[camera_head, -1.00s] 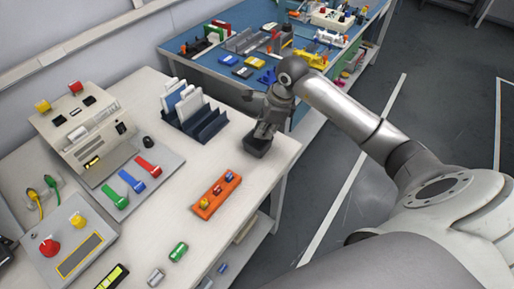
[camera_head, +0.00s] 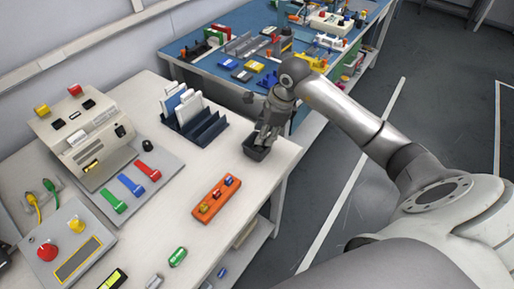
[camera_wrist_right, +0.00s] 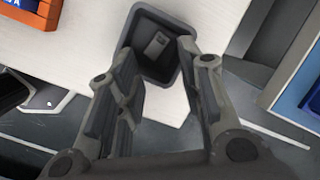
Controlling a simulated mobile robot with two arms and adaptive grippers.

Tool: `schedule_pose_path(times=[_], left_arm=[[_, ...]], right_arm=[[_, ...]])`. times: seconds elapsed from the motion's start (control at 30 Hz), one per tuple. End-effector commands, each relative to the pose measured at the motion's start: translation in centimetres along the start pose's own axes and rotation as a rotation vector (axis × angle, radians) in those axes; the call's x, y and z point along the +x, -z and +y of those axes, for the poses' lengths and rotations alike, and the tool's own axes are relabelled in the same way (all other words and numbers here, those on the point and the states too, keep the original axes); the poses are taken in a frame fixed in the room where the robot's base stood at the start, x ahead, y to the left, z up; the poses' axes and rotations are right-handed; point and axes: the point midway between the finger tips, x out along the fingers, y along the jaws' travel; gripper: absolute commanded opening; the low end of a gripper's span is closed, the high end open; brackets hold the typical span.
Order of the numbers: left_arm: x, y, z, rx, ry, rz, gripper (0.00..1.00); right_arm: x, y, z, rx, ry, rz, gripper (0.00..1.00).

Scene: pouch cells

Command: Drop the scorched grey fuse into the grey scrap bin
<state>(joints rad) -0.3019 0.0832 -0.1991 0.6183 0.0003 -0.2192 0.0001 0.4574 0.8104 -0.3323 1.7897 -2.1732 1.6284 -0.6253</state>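The scrap bin (camera_head: 261,155) is a small dark grey open box at the right corner of the white bench. It also shows in the right wrist view (camera_wrist_right: 184,74). A small grey block, which looks like the fuse (camera_wrist_right: 157,43), lies inside the bin on its floor. Any scorch marks are too small to make out. My right gripper (camera_head: 266,137) is over the bin. In the right wrist view its fingers (camera_wrist_right: 158,55) are spread wide with nothing between them, and the fuse lies beyond the tips. My left gripper is not in view.
An orange holder (camera_head: 216,198) with several coloured fuses lies left of the bin. A dark rack (camera_head: 205,127) with upright pouches stands behind it. A green cylinder (camera_head: 177,257) lies near the front edge. A blue table (camera_head: 205,64) with many parts stands behind.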

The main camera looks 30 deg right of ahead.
Motion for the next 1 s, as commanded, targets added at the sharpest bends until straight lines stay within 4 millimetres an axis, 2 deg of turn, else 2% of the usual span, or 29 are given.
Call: schedule_pose_path(times=[0.3, 0.5, 0.67, 1.0], left_arm=[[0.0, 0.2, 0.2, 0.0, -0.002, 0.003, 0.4], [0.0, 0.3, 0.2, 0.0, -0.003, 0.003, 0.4], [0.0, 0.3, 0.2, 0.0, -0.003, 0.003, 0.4], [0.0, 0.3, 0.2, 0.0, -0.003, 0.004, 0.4]], right_arm=[[-6.8, 0.1, -0.2, -0.001, 0.008, 0.002, 0.35], [-9.8, 0.0, -0.1, 0.0, 0.003, 0.002, 0.35], [-10.7, 0.1, 0.0, -0.001, 0.002, 0.002, 0.35], [-10.8, 0.0, 0.0, 0.0, 0.001, 0.002, 0.35]])
